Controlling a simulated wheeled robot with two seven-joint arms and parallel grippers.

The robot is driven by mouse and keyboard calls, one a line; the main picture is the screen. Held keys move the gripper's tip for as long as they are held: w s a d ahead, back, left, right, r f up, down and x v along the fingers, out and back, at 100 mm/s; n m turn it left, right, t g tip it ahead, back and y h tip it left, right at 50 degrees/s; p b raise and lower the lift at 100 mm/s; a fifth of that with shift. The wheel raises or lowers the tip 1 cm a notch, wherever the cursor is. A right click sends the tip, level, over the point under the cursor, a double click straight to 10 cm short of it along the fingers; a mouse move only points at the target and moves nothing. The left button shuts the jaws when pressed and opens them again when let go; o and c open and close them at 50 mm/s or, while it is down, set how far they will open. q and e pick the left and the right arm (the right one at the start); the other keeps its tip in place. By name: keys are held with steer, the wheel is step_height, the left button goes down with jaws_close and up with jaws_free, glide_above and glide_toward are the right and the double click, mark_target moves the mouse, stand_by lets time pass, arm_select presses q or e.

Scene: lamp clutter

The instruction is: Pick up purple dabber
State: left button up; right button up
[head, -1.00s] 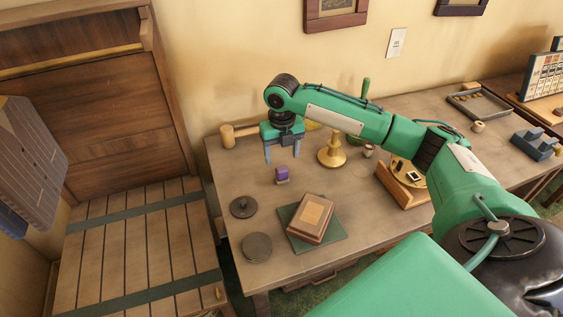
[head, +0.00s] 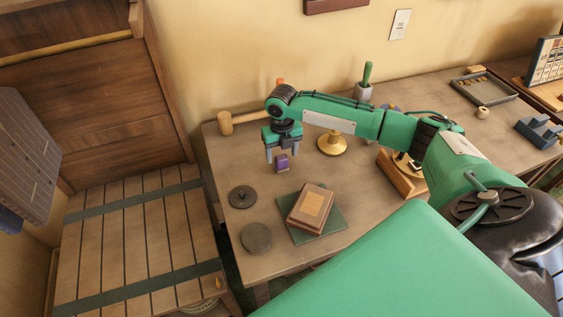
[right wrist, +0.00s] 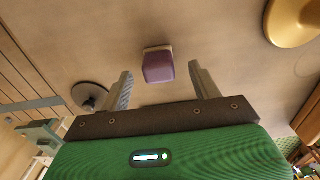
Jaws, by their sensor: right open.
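The purple dabber (head: 282,163) is a small purple block with a paler base, standing on the wooden table. It also shows in the right wrist view (right wrist: 158,66), a little beyond the fingertips and roughly midway between them. My right gripper (head: 283,157) is over the dabber in the head view, fingers pointing down. In the right wrist view my right gripper (right wrist: 161,78) is open, with nothing between its fingers. My left gripper is not in view.
A brass lamp base (head: 332,145) stands right of the dabber. A wooden mallet (head: 226,123) lies behind it. Two dark discs (head: 242,196) (head: 256,238) and a brown book (head: 311,208) on a green mat (head: 333,222) lie in front. Bare table (head: 235,160) surrounds the dabber.

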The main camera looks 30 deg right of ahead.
mark_target(282, 157)
step_height(282, 157, down, 4)
steer(key=c, duration=1)
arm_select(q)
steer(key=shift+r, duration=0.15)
arm_select(e)
steer(key=shift+c, duration=0.2)
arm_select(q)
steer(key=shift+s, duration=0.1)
arm_select(e)
steer(key=shift+r, duration=0.3)
step_height(282, 157, up, 6)
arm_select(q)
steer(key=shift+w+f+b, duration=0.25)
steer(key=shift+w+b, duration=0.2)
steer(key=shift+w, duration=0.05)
arm_select(e)
step_height(282, 157, up, 14)
steer(key=shift+f, duration=0.25)
